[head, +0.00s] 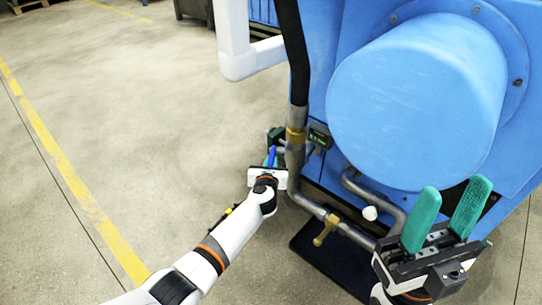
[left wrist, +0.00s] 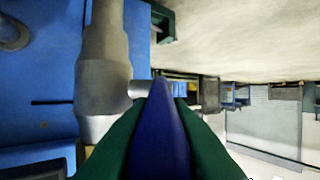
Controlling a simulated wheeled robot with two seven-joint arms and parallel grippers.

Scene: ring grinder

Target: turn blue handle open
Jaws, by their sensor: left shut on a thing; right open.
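The blue handle (head: 271,156) is on the pipework at the left side of the blue machine, beside the thick grey vertical pipe (head: 296,130). My left gripper (head: 270,160) is at the handle, and its fingertips are mostly hidden in the head view. In the left wrist view the blue handle (left wrist: 160,135) lies between the two green fingers of the left gripper (left wrist: 160,125), which are shut on it. My right gripper (head: 446,215) is open and empty, with its green fingers pointing up in front of the machine at the lower right.
The blue machine (head: 335,75) with its large round drum (head: 415,100) fills the upper right. A brass valve (head: 326,230) sits on the lower pipe, above a dark mat (head: 325,262). A white pipe (head: 235,50) stands at the top. The floor at left is clear.

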